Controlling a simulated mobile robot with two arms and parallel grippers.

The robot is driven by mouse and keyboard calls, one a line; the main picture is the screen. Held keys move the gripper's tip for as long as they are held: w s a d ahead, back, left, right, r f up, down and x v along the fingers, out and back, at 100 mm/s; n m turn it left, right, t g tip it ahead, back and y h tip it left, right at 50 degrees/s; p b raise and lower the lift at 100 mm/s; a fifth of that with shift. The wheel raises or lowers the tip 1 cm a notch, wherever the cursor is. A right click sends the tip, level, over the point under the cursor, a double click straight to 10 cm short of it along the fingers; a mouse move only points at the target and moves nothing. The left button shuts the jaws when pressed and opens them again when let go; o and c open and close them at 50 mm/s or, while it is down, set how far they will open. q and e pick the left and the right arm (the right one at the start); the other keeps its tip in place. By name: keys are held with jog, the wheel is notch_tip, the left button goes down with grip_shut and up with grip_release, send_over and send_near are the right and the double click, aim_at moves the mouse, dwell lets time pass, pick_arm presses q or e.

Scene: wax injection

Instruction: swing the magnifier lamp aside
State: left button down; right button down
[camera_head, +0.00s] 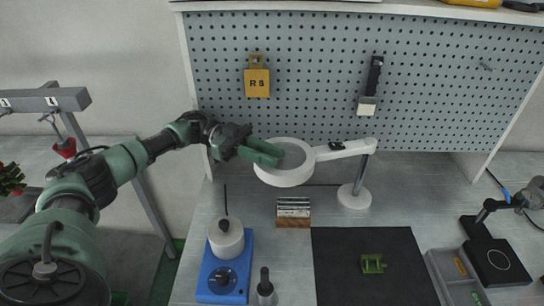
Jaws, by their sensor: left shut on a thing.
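The magnifier lamp has a white ring head (284,176) on a white arm (343,150), which runs right to a grey post on a round white base (354,196). The base stands on the bench behind the black mat. My left gripper (272,152) comes in from the left with its green fingers over the upper left rim of the ring head. The fingers are shut on the ring head; their tips partly cover the lens opening. My right gripper is not in view.
Below the lamp head are a small wooden block with metal pieces (293,212), a blue unit with a white pot (225,245) and a black mat (366,280) bearing a green part (373,264). A pegboard (310,60) rises behind. Grey trays (437,270) stand at right.

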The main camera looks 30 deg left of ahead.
pick_arm(q)
jog(key=shift+s+f, duration=0.1)
jog(key=c, duration=1.3)
grip_release()
notch_tip(320, 180, up, 20)
jog(key=b, duration=0.1)
jog(key=shift+b, duration=0.35)
